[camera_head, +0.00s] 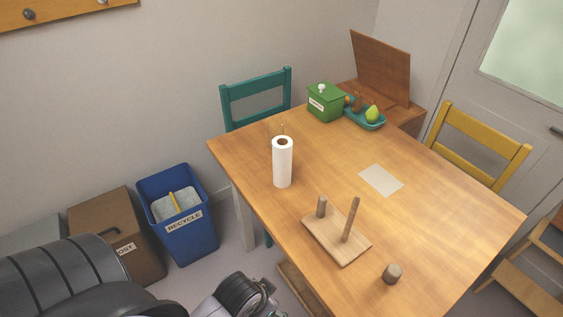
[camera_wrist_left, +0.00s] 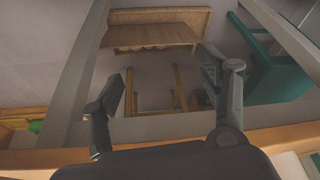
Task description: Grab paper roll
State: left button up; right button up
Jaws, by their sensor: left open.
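The white paper roll (camera_head: 282,163) stands upright on the wooden table near its left edge, with its brown core showing on top. A wooden base with a short and a tall post (camera_head: 337,237) stands nearer, to the roll's lower right. My left arm comes in at the bottom left of the head view, apart from the roll and low beside the table. In the left wrist view my left gripper (camera_wrist_left: 172,92) is open, with nothing between its fingers. The paper roll does not show in that view. My right gripper is not in view.
The table (camera_head: 430,225) also holds a wooden knob (camera_head: 392,273), a paper sheet (camera_head: 381,180), a green box (camera_head: 326,102) and a teal fruit tray (camera_head: 368,119). A teal chair (camera_head: 256,92) and yellow chair (camera_head: 479,140) stand around it. A blue recycle bin (camera_head: 180,220) stands left.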

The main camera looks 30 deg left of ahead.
pick_arm(q)
notch_tip(320, 180, up, 6)
jog(key=w+t, duration=0.2)
jog(key=n+t+y, duration=0.4)
jog(key=t, duration=0.8)
send_near(278, 163)
jog(key=w, duration=0.2)
jog(key=w+a+p, duration=0.1)
jog(key=w, duration=0.4)
jog(key=shift+a+f+p, duration=0.1)
jog(key=shift+a+p, duration=0.2)
jog(key=shift+a, duration=0.05)
jog(key=w, duration=0.3)
jog(key=w+p, duration=0.1)
jog(key=w, duration=0.1)
jog(key=shift+a+r, duration=0.25)
jog(key=shift+a, duration=0.05)
jog(key=shift+w+a, duration=0.1)
jog(key=shift+w, duration=0.15)
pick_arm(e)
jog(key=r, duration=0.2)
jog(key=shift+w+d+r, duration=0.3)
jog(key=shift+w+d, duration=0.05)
pick_arm(q)
jog(key=shift+s, duration=0.1)
